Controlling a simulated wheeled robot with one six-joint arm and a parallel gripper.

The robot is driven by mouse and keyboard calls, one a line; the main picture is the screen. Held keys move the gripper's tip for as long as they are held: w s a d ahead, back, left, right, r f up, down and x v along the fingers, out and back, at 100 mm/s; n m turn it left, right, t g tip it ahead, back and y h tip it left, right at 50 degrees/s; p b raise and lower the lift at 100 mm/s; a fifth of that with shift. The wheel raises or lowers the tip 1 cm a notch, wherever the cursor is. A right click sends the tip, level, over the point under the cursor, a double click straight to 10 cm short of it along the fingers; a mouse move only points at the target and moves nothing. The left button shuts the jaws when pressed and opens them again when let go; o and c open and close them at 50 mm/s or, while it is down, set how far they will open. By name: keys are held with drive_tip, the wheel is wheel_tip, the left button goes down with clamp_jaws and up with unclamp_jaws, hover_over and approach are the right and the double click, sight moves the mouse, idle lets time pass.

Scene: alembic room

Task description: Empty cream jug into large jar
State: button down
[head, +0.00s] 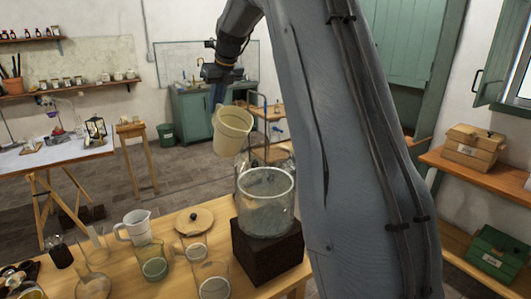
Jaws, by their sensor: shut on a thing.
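The cream jug (232,132) hangs in the air in the middle of the head view, tilted a little. My gripper (217,98) is shut on it at its upper left side; the fingertips are partly hidden. The inside of the jug cannot be made out. The large jar (265,208) is clear glass with an open top and stands upright on a dark block (267,246). The jug is above the jar and a little to its left in the picture, apart from it. Whether the jar holds anything is unclear.
The wooden table (190,272) also carries a white jug (134,227), a round wooden lid (194,221) and several glass vessels, left of the block. A wooden cart (268,125) stands behind. My arm hides much of the right side.

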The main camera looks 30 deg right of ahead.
drive_tip(key=shift+w+a+f+g, duration=0.25)
drive_tip(key=shift+w+f+g, duration=0.65)
drive_tip(key=shift+w, duration=0.05)
drive_tip(key=f+g, duration=0.1)
drive_tip(key=w+f+g, duration=0.1)
drive_tip(key=w+f+g+h, duration=0.1)
drive_tip(key=shift+a+f, duration=0.2)
drive_tip(key=shift+a, duration=0.05)
idle(0.7)
